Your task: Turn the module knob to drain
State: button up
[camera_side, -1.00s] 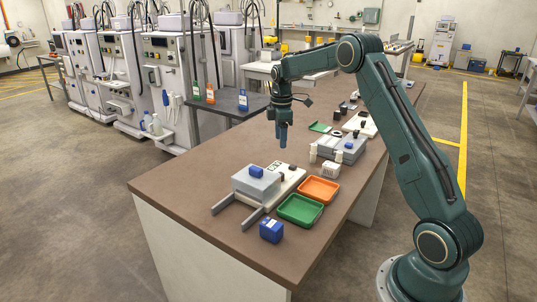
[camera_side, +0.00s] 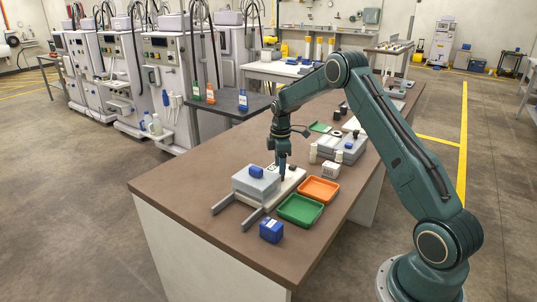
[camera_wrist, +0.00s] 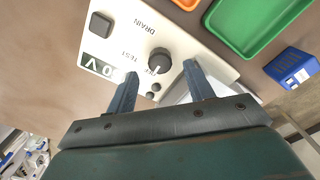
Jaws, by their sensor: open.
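The white module panel (camera_wrist: 185,35) lies flat on the brown bench; it also shows in the side view (camera_side: 291,186). Its black round knob (camera_wrist: 160,60) has a white pointer mark on its lower edge, by a label that is partly hidden. The printed words DRAIN and TEST are readable on the panel, away from that mark. My gripper (camera_wrist: 160,70) is open, pointing down over the panel. Its two fingers appear on either side of the knob, with gaps on both sides; I cannot tell if the tips reach its height. In the side view my gripper (camera_side: 283,177) hides the knob.
A grey block (camera_side: 256,186) with a blue part on top stands close left of my gripper. An orange tray (camera_side: 319,190), a green tray (camera_side: 300,210) and a blue box (camera_side: 271,231) lie nearby. A black square button (camera_wrist: 101,25) is on the panel.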

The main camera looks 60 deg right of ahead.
jog(key=shift+f, duration=1.6)
jog(key=c, duration=1)
